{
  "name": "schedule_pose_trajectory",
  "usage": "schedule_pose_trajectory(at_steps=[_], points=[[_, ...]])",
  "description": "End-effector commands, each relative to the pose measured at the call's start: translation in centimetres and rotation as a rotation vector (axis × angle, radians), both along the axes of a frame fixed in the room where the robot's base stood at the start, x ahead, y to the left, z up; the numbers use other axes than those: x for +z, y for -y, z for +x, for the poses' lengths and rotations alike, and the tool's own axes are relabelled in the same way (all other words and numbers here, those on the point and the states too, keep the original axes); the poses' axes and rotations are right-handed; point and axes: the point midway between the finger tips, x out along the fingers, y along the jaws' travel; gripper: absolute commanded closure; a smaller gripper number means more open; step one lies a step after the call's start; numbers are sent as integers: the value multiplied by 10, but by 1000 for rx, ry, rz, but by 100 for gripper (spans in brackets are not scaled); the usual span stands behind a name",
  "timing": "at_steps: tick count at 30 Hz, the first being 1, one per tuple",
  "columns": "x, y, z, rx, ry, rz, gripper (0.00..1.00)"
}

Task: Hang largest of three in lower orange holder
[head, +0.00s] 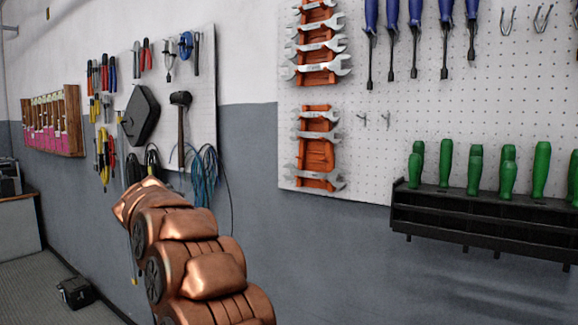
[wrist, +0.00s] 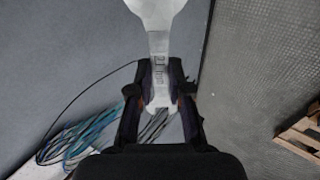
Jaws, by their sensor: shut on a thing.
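The lower orange holder (head: 317,153) hangs on the white pegboard, right of centre in the head view. Silver wrenches sit across its top and near its bottom, with a bare orange stretch between them. My gripper (wrist: 160,75) is shut on a silver wrench (wrist: 158,42), gripping its handle, which bears a marking too small to read. The wrench's wide head extends beyond the fingertips and is cut off by the top of the wrist view. In the head view my copper-coloured arm shows at lower left; the gripper and held wrench cannot be made out there.
The upper orange holder (head: 316,48) carries several wrenches. Two small metal hooks are right of the lower holder. A black rack (head: 480,222) with green-handled tools juts out at right. Cables (wrist: 80,135) hang left of my gripper; a wooden pallet (wrist: 302,135) is at right.

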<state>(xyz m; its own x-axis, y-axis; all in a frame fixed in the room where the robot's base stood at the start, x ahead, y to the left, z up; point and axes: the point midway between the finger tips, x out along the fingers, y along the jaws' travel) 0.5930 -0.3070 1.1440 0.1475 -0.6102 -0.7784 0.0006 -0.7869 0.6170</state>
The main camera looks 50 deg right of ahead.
Motion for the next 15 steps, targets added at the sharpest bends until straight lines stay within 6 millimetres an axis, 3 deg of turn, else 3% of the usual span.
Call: schedule_pose_trajectory(at_steps=[1, 6, 15], points=[[16, 19, -8, -2, 0, -58, 100], [64, 65, -29, 18, 0, -242, 100], [149, 128, -72, 29, 6, -536, 100]])
